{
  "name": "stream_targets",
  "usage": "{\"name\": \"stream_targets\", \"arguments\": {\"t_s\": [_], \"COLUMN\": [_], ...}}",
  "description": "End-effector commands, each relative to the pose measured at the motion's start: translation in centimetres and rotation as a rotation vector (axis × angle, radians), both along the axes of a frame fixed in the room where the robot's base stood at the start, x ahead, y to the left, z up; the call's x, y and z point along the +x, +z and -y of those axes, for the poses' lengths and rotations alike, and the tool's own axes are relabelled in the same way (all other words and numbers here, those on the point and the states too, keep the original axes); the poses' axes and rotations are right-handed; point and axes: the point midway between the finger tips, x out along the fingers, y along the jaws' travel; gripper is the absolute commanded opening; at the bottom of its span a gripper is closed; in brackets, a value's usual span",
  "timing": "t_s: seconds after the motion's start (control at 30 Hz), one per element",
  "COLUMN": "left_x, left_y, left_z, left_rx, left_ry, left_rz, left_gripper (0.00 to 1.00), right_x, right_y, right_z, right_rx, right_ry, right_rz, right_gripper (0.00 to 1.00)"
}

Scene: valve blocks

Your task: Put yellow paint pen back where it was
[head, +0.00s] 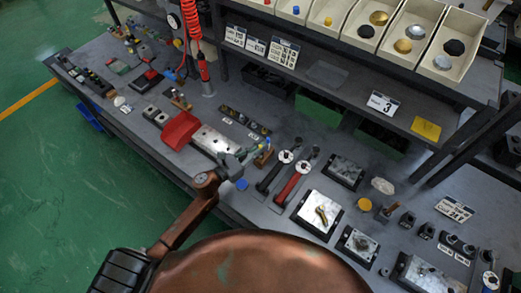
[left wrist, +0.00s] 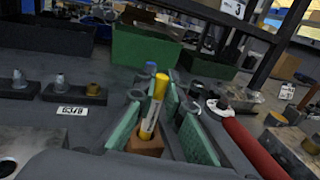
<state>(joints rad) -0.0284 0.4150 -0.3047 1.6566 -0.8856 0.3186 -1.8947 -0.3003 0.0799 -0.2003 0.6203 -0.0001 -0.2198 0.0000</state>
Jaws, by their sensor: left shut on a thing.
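The yellow paint pen (left wrist: 153,106) stands nearly upright, slightly tilted, between the green-padded fingers of my left gripper (left wrist: 160,112), which is shut on it. Its lower end is at a small brown wooden block (left wrist: 145,145); I cannot tell whether it is seated in the block or just above it. In the head view, my left gripper (head: 254,154) is over the bench, beside the wooden block (head: 265,158). The pen is hard to make out there. My right gripper is not in view.
Red-handled (head: 293,180) and black-handled tools lie just right of the gripper. A metal block (head: 213,141) and red tray (head: 181,130) lie to its left. Labelled fittings (head: 245,120) stand behind. A shelf with bins (head: 448,45) overhangs the back.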

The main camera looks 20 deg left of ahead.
Motion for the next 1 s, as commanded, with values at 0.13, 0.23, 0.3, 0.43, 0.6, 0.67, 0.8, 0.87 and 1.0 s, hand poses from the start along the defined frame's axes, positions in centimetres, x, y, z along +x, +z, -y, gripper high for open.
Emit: {"name": "stream_targets", "arguments": {"t_s": [0.13, 0.23, 0.3, 0.43, 0.6, 0.67, 0.8, 0.87, 1.0], "left_x": [0.0, 0.0, -0.01, -0.01, -0.01, -0.01, -0.01, -0.01, -0.01], "left_y": [-0.49, -0.4, -0.46, -0.75, -0.65, -0.65, -0.65, -0.65, -0.4], "left_z": [-0.01, 0.0, -0.01, -0.01, -0.01, -0.01, -0.01, -0.01, -0.01], "left_rx": [0.0, 0.0, 0.0, 0.0, 0.0, 0.0, 0.0, 0.0, 0.0], "left_ry": [-0.001, 0.0, 0.0, 0.0, 0.0, 0.0, 0.0, 0.0, 0.0], "left_rz": [0.001, 0.001, 0.001, 0.001, 0.001, 0.001, 0.001, 0.001, 0.001], "left_gripper": [0.0, 0.0, 0.0, 0.11, 0.23, 0.27, 0.27, 0.27, 0.27], "right_x": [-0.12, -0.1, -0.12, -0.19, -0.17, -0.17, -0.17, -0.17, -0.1], "right_y": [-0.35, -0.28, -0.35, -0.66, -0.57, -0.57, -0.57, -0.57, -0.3], "right_z": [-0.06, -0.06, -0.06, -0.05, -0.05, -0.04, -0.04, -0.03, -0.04], "right_rx": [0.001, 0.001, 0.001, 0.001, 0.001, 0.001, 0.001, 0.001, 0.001], "right_ry": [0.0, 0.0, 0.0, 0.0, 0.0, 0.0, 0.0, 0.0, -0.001], "right_rz": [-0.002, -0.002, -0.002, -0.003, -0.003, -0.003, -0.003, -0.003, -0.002], "right_gripper": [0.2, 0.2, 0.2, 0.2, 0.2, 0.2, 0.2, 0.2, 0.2]}}
